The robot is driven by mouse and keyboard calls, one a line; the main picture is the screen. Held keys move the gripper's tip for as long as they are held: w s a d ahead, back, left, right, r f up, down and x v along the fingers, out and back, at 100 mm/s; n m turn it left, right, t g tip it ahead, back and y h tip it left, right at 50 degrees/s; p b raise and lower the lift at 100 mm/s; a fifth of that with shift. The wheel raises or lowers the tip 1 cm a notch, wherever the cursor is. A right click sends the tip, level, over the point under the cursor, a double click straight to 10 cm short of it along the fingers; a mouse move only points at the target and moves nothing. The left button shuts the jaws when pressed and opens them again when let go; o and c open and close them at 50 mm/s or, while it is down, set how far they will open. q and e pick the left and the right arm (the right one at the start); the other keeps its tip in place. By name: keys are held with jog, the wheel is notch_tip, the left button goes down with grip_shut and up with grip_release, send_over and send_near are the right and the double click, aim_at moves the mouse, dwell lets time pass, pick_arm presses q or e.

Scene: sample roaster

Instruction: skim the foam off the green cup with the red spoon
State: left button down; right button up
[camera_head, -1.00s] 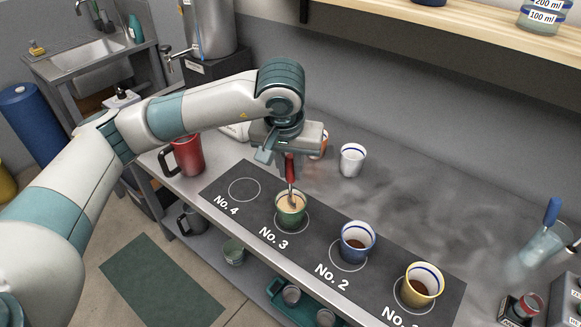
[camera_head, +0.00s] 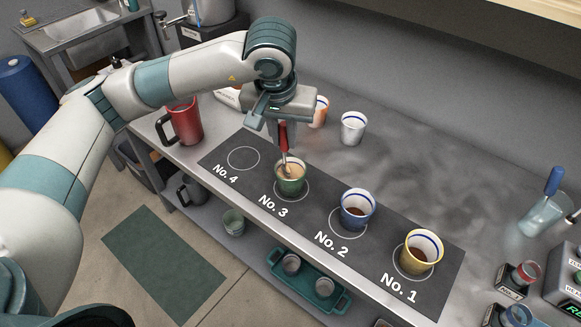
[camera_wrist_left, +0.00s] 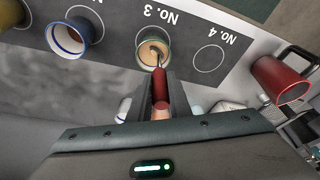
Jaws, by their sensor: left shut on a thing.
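The green cup (camera_head: 291,184) stands upright on the No. 3 circle of the dark mat, with light tan foam (camera_head: 293,171) at its top. My left gripper (camera_head: 282,128) is above the cup, shut on the red handle of the spoon (camera_head: 283,138). The spoon points down and its metal end reaches into the cup. In the left wrist view the spoon (camera_wrist_left: 159,88) runs from between the fingers to the green cup (camera_wrist_left: 141,62), its bowl over or in the foam; I cannot tell how deep. My right gripper is not in view.
A blue cup (camera_head: 357,211) stands at No. 2 and a yellow cup (camera_head: 420,254) at No. 1, both with dark liquid. The No. 4 circle (camera_head: 243,158) is empty. White (camera_head: 353,129) and orange-striped (camera_head: 319,112) cups stand behind; a red mug (camera_head: 184,124) stands left.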

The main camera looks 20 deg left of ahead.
pick_arm(q)
jog(key=shift+d, duration=0.1)
jog(key=shift+w+d+b, duration=0.7)
jog(key=shift+w+d, duration=0.25)
jog(key=shift+d, duration=0.05)
jog(key=shift+s+a, duration=0.1)
jog(key=shift+s+a+b, duration=0.5)
jog(key=shift+s+a, duration=0.35)
jog(key=shift+a, duration=0.15)
jog(key=shift+d, duration=0.1)
jog(key=shift+w+d+b, duration=0.5)
jog(key=shift+b, duration=0.1)
jog(key=shift+r, duration=0.1)
